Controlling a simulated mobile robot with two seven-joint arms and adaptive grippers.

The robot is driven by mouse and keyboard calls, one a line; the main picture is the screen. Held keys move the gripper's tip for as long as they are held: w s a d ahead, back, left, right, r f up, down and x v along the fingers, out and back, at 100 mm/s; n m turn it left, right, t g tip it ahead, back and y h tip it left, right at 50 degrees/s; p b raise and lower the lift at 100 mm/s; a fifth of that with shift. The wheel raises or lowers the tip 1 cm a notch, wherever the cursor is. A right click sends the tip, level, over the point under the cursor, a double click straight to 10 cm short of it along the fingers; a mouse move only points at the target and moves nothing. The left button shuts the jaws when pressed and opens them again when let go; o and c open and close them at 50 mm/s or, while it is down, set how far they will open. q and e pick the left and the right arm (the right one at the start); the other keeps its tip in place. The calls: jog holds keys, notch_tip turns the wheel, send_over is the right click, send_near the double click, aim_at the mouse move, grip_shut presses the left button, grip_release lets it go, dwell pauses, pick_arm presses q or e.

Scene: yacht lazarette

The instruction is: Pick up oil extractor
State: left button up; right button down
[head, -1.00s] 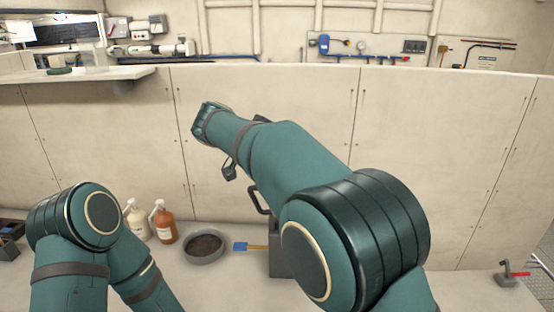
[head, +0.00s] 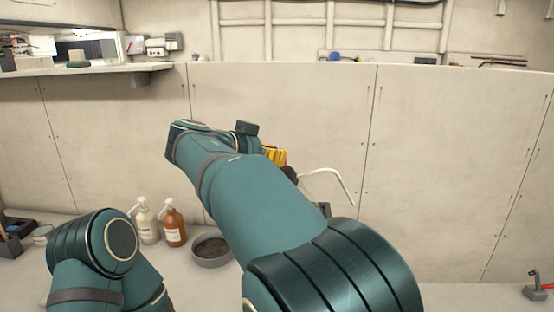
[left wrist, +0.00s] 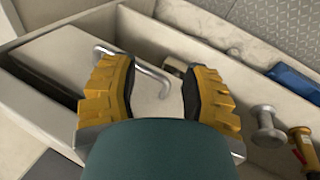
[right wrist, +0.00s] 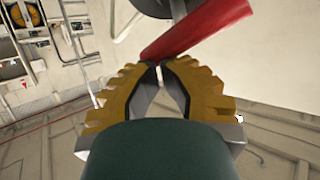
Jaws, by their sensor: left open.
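The oil extractor is mostly hidden behind my right arm in the head view; a dark rounded part (head: 290,172) and a pale curved hose (head: 328,175) show beside the yellow fingers of my right gripper (head: 275,155). In the right wrist view a red bar (right wrist: 195,32) and a dark round part lie across the tips of my right gripper (right wrist: 160,66). Its fingers are nearly together and appear closed on the extractor. My left gripper (left wrist: 156,85) is open and empty, above a pale compartment with a bent metal handle (left wrist: 135,62); the head view hides it.
A cream pump bottle (head: 147,225), an orange-brown bottle (head: 174,226) and a grey bowl (head: 211,262) stand on the surface. A red-handled tool (head: 538,287) lies far right. The left wrist view shows a blue box (left wrist: 295,80) and a spool-like piece (left wrist: 266,128). A panelled wall stands behind.

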pick_arm(q)
jog(key=shift+o, duration=0.3)
jog(key=shift+r, duration=0.1)
jog(key=w+d+r+m+h, duration=0.1)
jog(key=w+d+r+m, duration=0.25)
jog(key=d+r, duration=0.9)
jog(key=w+n, duration=0.2)
jog(key=w+a+r+n, duration=0.1)
jog(key=w+n, duration=0.1)
jog(key=w, duration=0.1)
jog(key=w+a+r+n+h, duration=0.1)
jog(key=w+n, duration=0.2)
jog(key=shift+r, duration=0.25)
jog(key=w+a+r+n+t+h, duration=0.1)
jog(key=w+a+r+n+t, duration=0.1)
jog(key=w+a+r+n, duration=0.3)
jog(key=w+a+r+n+t+h, duration=0.2)
jog(key=w+a+r+n, duration=0.4)
jog(key=r, duration=0.7)
jog(key=w+a+r+n+t+h, duration=0.2)
jog(key=w+a+r+n, duration=0.3)
jog(key=a+r+n, duration=0.2)
jog(key=shift+w+a+r, duration=0.4)
jog(key=shift+a+r, duration=0.3)
jog(key=shift+r, duration=0.2)
